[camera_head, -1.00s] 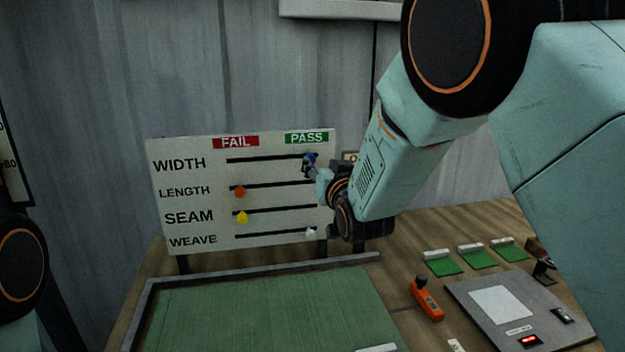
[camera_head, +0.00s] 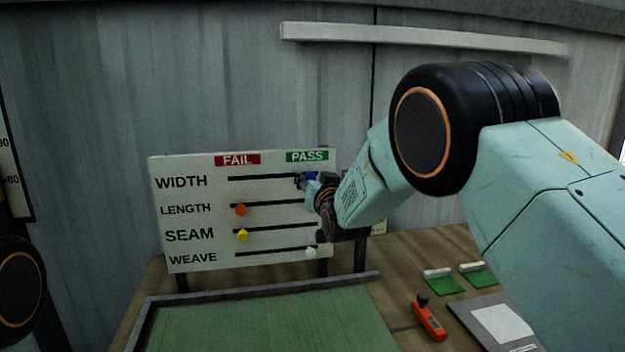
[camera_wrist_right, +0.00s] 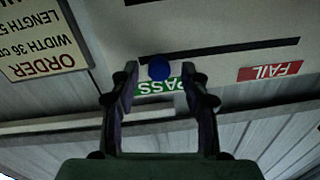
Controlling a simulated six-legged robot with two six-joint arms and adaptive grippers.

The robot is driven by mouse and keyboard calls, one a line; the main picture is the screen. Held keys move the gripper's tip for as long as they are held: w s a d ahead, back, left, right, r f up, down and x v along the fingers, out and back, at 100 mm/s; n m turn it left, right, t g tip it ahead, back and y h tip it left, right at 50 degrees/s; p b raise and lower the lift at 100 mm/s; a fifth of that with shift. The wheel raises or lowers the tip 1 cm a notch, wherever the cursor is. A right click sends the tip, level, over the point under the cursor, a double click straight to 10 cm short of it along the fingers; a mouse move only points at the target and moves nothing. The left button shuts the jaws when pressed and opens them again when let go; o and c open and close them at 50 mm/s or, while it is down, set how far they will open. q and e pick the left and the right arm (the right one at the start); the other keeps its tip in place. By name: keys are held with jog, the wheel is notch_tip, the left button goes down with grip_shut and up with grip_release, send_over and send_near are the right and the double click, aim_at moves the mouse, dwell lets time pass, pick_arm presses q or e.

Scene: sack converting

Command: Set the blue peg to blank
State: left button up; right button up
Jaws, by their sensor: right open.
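The white board (camera_head: 190,220) stands upright with slots for WIDTH, LENGTH, SEAM and WEAVE, under a red FAIL label and a green PASS label. The blue peg (camera_head: 312,176) is at the PASS end of the WIDTH slot. My right gripper (camera_head: 301,182) is at the peg, partly covering it. In the right wrist view the blue peg (camera_wrist_right: 159,68) shows just past and between the open fingertips (camera_wrist_right: 158,80); contact cannot be told. The orange peg (camera_head: 240,209) and yellow peg (camera_head: 243,235) are on the FAIL side. The white peg (camera_head: 311,252) is on the PASS side.
A green mat (camera_head: 260,325) with a raised grey rim lies before the board. An orange handheld device (camera_head: 428,318), green pads (camera_head: 443,286) and a grey panel (camera_head: 480,312) are at right. An order card (camera_wrist_right: 42,52) is beside the board.

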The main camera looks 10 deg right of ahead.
jog(key=shift+w+f, duration=0.3)
jog(key=shift+w, duration=0.25)
jog(key=shift+s+r, duration=0.25)
jog(key=shift+s, duration=0.1)
jog(key=c, duration=0.5)
jog(key=shift+w+f, duration=0.1)
grip_shut()
